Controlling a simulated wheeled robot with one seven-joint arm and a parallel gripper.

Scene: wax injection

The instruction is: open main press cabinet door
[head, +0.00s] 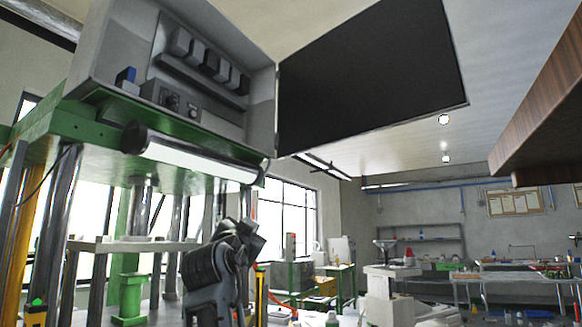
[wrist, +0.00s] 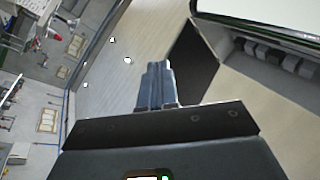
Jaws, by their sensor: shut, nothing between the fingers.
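The main press cabinet (head: 95,62) is a grey box on top of the green press frame, with black switch blocks and dials inside. Its door (head: 372,75) is a dark panel, swung wide open to the right of the box. In the wrist view the dark door (wrist: 192,62) shows just right of and behind my fingers, and the cabinet interior (wrist: 232,48) is at the upper right. My gripper (wrist: 156,66) is shut and empty, apart from the door as far as I can tell. The door's handle cannot be made out.
The green press frame (head: 45,130) with steel columns stands at left, a white roller (head: 195,157) below the cabinet. A wooden overhead piece (head: 545,115) juts in at upper right. Benches with small items (head: 510,272) stand at the back right.

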